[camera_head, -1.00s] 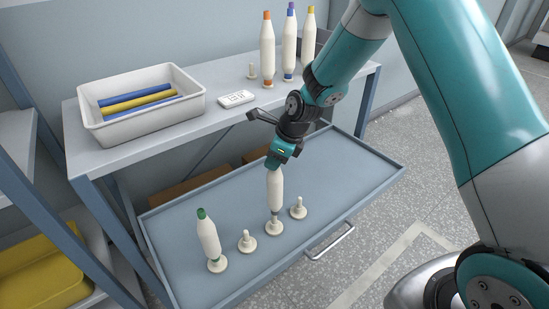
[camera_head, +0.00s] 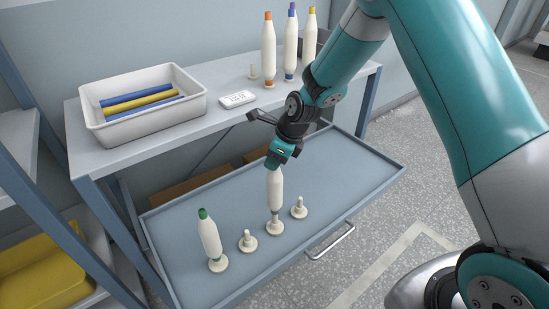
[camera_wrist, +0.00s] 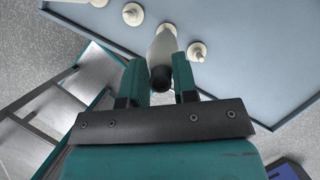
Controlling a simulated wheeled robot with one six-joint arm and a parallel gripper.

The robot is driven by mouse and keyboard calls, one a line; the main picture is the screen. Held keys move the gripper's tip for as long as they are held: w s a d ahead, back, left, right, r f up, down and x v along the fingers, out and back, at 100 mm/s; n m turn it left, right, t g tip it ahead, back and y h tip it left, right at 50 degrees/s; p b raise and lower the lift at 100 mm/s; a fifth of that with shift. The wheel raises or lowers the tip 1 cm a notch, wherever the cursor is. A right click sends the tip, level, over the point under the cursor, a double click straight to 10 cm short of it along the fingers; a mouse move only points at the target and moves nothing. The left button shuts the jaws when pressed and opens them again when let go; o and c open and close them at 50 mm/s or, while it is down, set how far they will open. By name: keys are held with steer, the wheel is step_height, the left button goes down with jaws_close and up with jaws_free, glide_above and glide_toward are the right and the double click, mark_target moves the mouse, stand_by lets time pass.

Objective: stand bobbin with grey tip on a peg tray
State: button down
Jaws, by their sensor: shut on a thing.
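My gripper (camera_head: 279,161) is over the tray and shut on the upper end of a cream bobbin (camera_head: 275,188). The bobbin is about upright, with a grey band at its lower end, right over a peg (camera_head: 275,227). I cannot tell whether it is fully down on the peg. In the wrist view the bobbin (camera_wrist: 163,48) lies between the two fingers, its dark grey tip towards the camera. The blue-grey peg tray (camera_head: 335,178) is the pulled-out drawer below the shelf. A green-tipped bobbin (camera_head: 209,236) stands slightly tilted on the left peg.
Free pegs (camera_head: 247,241) and (camera_head: 299,208) stand on both sides of the held bobbin. On the shelf are a white bin (camera_head: 145,122) with blue and yellow rods, a white label device (camera_head: 238,98), and bobbins with orange (camera_head: 268,50), purple (camera_head: 290,45) and yellow (camera_head: 309,40) tips.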

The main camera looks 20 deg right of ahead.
steer(key=shift+f, duration=0.25)
steer(key=shift+f+b, duration=1.45)
steer(key=shift+f, duration=0.95)
steer(key=c, duration=0.8)
jaws_free()
steer(key=p+v, duration=0.1)
steer(key=v, duration=1.6)
steer(key=shift+r, duration=0.2)
